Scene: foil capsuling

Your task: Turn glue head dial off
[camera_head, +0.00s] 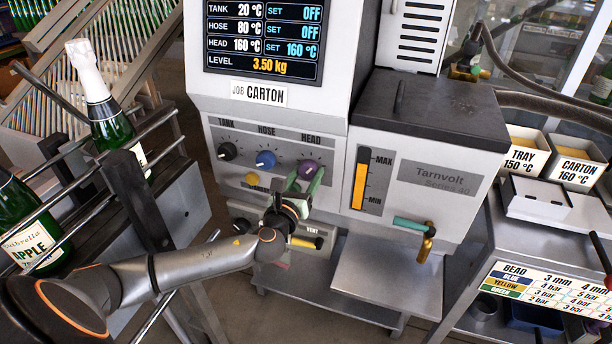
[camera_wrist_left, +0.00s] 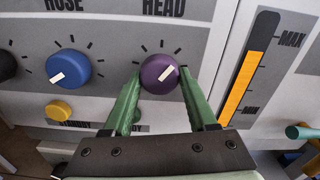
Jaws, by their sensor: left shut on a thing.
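The purple HEAD dial (camera_head: 308,168) is on the glue machine's front panel; it also shows in the left wrist view (camera_wrist_left: 159,74). Its white pointer mark aims up and to the right. My left gripper (camera_head: 304,181) has its green fingers on either side of this dial and is shut on it, as the left wrist view (camera_wrist_left: 160,82) shows. The display (camera_head: 262,42) reads HEAD 160 °C, set 160 °C, while TANK and HOSE are set OFF. My right gripper is not in view.
The blue HOSE dial (camera_wrist_left: 69,68) and black TANK dial (camera_head: 227,151) sit to the left; the blue dial's mark aims lower left. A yellow button (camera_wrist_left: 59,110) is below. A yellow VENT handle (camera_head: 306,242) and teal-handled tap (camera_head: 414,226) are lower down. Bottles (camera_head: 108,122) stand at left.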

